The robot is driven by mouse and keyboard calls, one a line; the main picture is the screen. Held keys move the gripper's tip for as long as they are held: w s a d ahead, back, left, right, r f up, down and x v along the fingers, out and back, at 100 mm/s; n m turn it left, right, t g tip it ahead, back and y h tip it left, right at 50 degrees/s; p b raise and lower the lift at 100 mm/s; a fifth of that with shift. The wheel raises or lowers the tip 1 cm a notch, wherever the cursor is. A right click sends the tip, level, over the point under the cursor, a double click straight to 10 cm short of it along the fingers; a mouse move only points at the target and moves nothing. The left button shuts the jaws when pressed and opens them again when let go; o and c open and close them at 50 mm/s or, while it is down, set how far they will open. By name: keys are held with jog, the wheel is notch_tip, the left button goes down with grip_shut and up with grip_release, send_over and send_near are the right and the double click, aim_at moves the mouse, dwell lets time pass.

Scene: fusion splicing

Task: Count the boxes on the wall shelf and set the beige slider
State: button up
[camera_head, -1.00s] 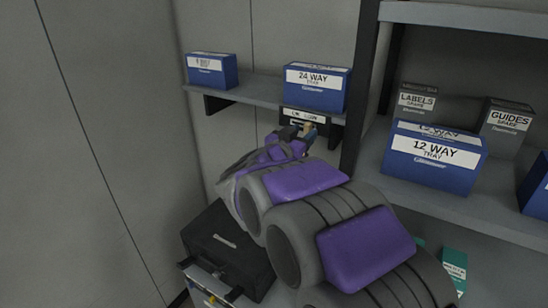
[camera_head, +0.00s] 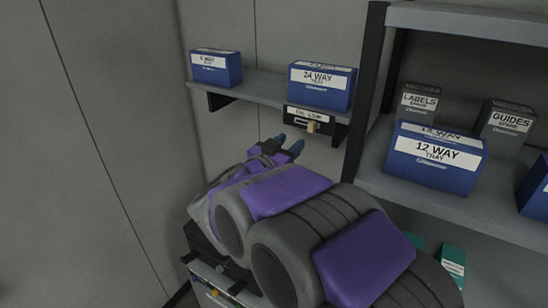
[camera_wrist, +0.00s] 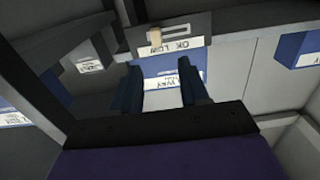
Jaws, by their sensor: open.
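The wall shelf (camera_head: 255,89) carries two blue boxes: a smaller box (camera_head: 216,70) at the left and a 24 WAY box (camera_head: 322,89) at the right. A dark slider panel (camera_head: 302,121) with a white label hangs under the shelf's right end. Its beige slider (camera_head: 312,127) sits toward the right of the slot; in the wrist view the slider (camera_wrist: 155,36) shows left of the slot, that picture being turned over. My gripper (camera_head: 287,144) is open and empty, below and left of the slider, apart from it. Its fingers (camera_wrist: 158,66) frame a blue box beyond.
A rack (camera_head: 375,150) on the right holds a 12 WAY box (camera_head: 434,160), a LABELS box (camera_head: 418,104) and a GUIDES box (camera_head: 506,125). A black case (camera_head: 201,243) is partly hidden below my arm. The wall left of the shelf is bare.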

jog(key=a+v, duration=0.1)
jog(key=v, duration=2.4)
jog(key=shift+a+f, duration=0.2)
jog(key=shift+f, duration=0.05)
dwell(1.2)
